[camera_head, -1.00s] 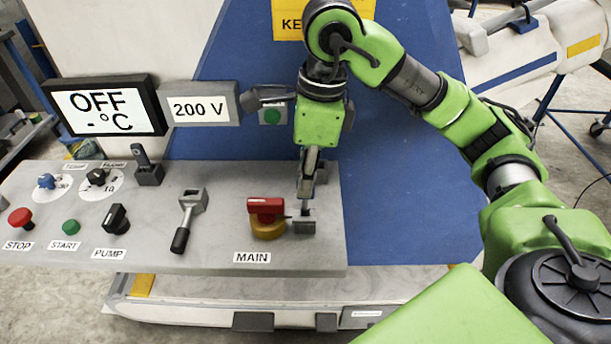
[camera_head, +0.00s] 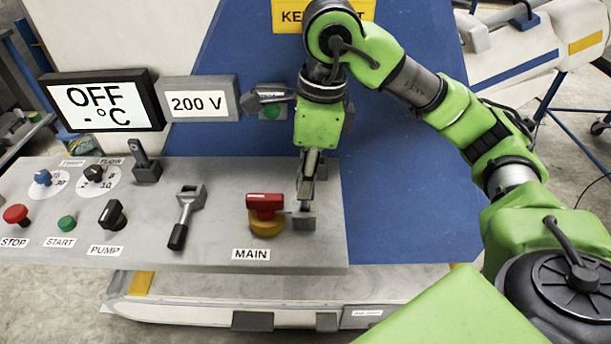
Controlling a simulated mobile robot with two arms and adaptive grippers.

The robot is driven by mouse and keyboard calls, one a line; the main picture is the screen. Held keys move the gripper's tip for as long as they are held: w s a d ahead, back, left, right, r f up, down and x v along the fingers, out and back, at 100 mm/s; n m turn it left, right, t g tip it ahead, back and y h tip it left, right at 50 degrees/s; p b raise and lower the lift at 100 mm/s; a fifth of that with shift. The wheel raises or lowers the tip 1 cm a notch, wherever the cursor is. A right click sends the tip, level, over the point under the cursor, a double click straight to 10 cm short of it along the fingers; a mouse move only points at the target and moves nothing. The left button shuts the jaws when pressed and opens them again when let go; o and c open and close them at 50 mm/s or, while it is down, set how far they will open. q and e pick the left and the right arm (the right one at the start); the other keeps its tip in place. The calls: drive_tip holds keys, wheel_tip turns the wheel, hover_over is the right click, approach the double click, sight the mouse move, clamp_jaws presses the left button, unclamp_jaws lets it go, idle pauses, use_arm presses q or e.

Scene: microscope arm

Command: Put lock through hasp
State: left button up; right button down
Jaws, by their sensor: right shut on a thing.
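The red MAIN switch (camera_head: 264,203) with its yellow base stands near the right end of the grey control panel. My right gripper (camera_head: 305,196) points down just right of it and is shut on a small grey lock (camera_head: 304,222). The lock's block shows below the fingertips, close to the panel top. A thin part reaches from the lock toward the switch's yellow base. I cannot make out the hasp hole or whether this thin part passes through it. My left gripper is out of view.
The grey panel (camera_head: 215,240) also carries a grey lever (camera_head: 186,215), a black PUMP knob (camera_head: 113,214), a green START button (camera_head: 67,223) and a red STOP button (camera_head: 16,214). A "200 V" display (camera_head: 199,104) and an "OFF" screen (camera_head: 98,105) stand behind. Blue machine housing rises behind my gripper.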

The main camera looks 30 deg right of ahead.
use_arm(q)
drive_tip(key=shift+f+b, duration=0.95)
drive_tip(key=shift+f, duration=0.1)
use_arm(e)
drive_tip(key=shift+f, duration=1.1)
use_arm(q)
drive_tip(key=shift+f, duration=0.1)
use_arm(e)
drive_tip(key=shift+f, duration=0.1)
drive_tip(key=shift+f+b, duration=0.45)
drive_tip(key=shift+b, duration=0.05)
drive_tip(key=c, duration=1.8)
unclamp_jaws()
drive_tip(key=shift+c, duration=0.2)
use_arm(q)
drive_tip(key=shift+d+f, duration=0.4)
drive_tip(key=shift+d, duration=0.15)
use_arm(e)
drive_tip(key=shift+d, duration=0.1)
drive_tip(key=shift+r, duration=0.5)
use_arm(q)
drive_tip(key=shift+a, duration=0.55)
use_arm(e)
drive_tip(key=shift+s+d+r, duration=0.1)
drive_tip(key=shift+r, duration=1.05)
drive_tip(key=shift+s+d+r, duration=0.1)
drive_tip(key=shift+d+r, duration=0.05)
drive_tip(key=shift+r, duration=1.05)
drive_tip(key=shift+s+d+r, duration=0.1)
drive_tip(key=shift+r, duration=1.05)
